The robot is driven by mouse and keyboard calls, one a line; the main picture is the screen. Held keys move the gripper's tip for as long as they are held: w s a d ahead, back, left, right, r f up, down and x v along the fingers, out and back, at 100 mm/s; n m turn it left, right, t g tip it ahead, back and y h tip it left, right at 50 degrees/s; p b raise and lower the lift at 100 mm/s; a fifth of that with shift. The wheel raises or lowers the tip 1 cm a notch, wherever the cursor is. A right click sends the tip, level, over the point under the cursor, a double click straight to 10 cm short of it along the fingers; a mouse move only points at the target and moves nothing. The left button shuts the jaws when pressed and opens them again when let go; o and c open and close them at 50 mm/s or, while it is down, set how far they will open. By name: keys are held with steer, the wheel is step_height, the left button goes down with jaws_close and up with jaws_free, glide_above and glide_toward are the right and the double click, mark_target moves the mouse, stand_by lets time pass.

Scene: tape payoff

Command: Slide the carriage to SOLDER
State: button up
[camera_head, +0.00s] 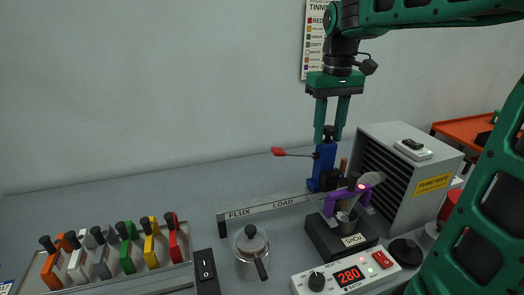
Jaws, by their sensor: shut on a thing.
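The blue carriage (325,166) stands upright on the pale rail (265,207), to the right of the word LOAD. FLUX is at the rail's left end; no SOLDER label can be read, and the rail's right part is hidden. A lever with a red tip (279,152) sticks out left from the carriage. My gripper (330,133) points down from above, shut on the black knob (329,131) at the carriage top. In front, a purple holder (365,191) is over the black solder pot (340,240) marked SnCu; whether they touch, I cannot tell.
A grey fume hood (382,155) stands close to the carriage's right. A lidded metal pot (251,243) is in front of FLUX. A controller (345,275) reading 280 is at the front. A tray (95,290) of several coloured holders lies left. The bench behind the rail is clear.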

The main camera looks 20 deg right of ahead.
steer(key=o, duration=0.7)
steer(key=shift+r, duration=3.5)
